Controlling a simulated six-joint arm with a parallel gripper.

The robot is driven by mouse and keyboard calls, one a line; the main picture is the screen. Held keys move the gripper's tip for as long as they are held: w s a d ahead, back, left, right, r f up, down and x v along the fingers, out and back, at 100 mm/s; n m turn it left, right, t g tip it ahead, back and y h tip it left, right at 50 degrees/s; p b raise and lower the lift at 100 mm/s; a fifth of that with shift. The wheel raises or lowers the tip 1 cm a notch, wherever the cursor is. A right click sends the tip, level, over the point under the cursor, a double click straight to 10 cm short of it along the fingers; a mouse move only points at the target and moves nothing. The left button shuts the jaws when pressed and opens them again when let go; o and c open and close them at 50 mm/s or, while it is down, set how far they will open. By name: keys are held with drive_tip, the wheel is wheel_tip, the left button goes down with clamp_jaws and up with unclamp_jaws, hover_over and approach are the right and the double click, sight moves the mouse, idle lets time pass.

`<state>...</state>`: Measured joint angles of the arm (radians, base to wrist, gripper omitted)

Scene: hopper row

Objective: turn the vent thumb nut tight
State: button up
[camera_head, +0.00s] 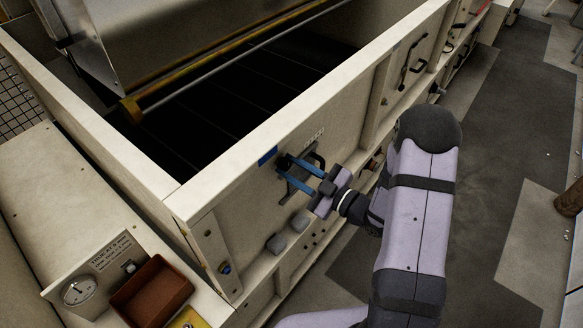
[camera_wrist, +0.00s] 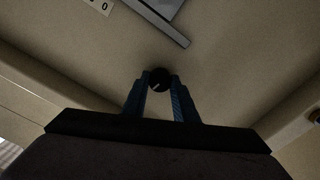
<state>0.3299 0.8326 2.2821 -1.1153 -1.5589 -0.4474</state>
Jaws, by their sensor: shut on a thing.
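The vent thumb nut (camera_wrist: 159,79) is a small dark round knob with a pale mark, on the beige panel in the wrist view. The two blue fingers of my gripper (camera_wrist: 160,90) are shut on it, one at each side. In the head view my gripper (camera_head: 282,170) reaches the front panel of the hopper from the right. The nut is hidden or too small to make out there, behind the fingers. A grey metal vent plate (camera_wrist: 168,18) lies just above the nut in the wrist view.
The hopper's front wall (camera_head: 270,112) has a thick top rim. A dark handle (camera_head: 318,160) is close to my gripper. A brown tray (camera_head: 150,291) and a dial gauge (camera_head: 77,291) stand at lower left. Open floor (camera_head: 455,130) lies right.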

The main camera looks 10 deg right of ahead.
drive_tip(key=m, duration=0.3)
drive_tip(key=shift+m, duration=0.3)
drive_tip(key=m+p, duration=0.1)
drive_tip(key=m, duration=0.2)
drive_tip(key=shift+m, duration=0.3)
drive_tip(key=m+p, duration=0.1)
drive_tip(key=m, duration=0.5)
drive_tip(key=shift+p, duration=0.4)
drive_tip(key=m+p, duration=0.1)
drive_tip(key=m, duration=0.3)
drive_tip(key=shift+m, duration=0.4)
drive_tip(key=shift+m+p, duration=0.8)
drive_tip(key=shift+m, duration=0.9)
drive_tip(key=o, duration=1.1)
drive_tip(key=shift+c, duration=0.2)
